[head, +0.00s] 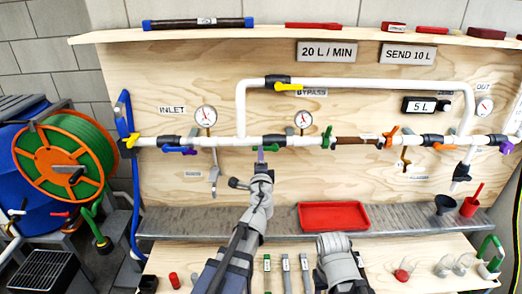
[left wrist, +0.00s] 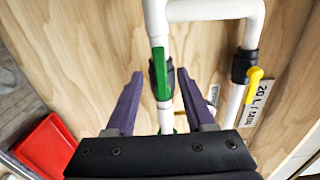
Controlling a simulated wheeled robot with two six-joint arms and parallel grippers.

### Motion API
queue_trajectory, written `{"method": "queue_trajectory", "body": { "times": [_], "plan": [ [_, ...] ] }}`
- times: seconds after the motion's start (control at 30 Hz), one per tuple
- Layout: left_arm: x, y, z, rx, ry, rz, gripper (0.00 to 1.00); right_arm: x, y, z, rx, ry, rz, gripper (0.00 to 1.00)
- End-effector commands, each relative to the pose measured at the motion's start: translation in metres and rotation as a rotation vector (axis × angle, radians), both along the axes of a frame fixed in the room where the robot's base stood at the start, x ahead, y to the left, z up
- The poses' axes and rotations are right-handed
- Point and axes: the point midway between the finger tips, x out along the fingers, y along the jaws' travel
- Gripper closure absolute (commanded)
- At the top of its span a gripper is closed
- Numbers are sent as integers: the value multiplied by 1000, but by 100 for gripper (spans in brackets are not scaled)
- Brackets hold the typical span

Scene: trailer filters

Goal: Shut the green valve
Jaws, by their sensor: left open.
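The green valve handle (left wrist: 158,75) lies along the white pipe, over a black valve body, in the left wrist view. In the head view this green handle (head: 275,148) shows only in small part, just beside my gripper. My left gripper (head: 262,153) is at the main pipe. In the left wrist view its two purple fingers (left wrist: 132,104) are spread, one on each side of the pipe and handle. It is open and holds nothing; I cannot tell whether a finger touches the handle. My right gripper's fingers are not in view.
Another green handle (head: 327,137) is on the pipe further right. A gauge (head: 303,119) stands above the pipe between them. The bypass pipe with a yellow handle (head: 289,87) runs above. A red tray (head: 333,216) lies on the metal ledge below.

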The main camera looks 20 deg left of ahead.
Motion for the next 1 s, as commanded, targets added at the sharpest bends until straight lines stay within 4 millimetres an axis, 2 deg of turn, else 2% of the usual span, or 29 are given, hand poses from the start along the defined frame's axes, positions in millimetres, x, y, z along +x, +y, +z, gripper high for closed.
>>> {"method": "queue_trajectory", "body": {
  "times": [0.03, 0.33, 0.47, 0.67, 1.0],
  "plan": [
    [10, 2, 0, 0, 0, 1, 46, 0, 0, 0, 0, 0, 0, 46],
    [53, 15, 0, -1, 0, 1, 46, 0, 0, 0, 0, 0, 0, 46],
    [59, 17, 0, -1, 0, 1, 46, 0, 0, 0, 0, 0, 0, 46],
    [58, 17, 0, -1, 0, 1, 46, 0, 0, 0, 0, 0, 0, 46],
    [58, 17, 0, -1, 0, 1, 82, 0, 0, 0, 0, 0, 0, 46]
  ]
}}
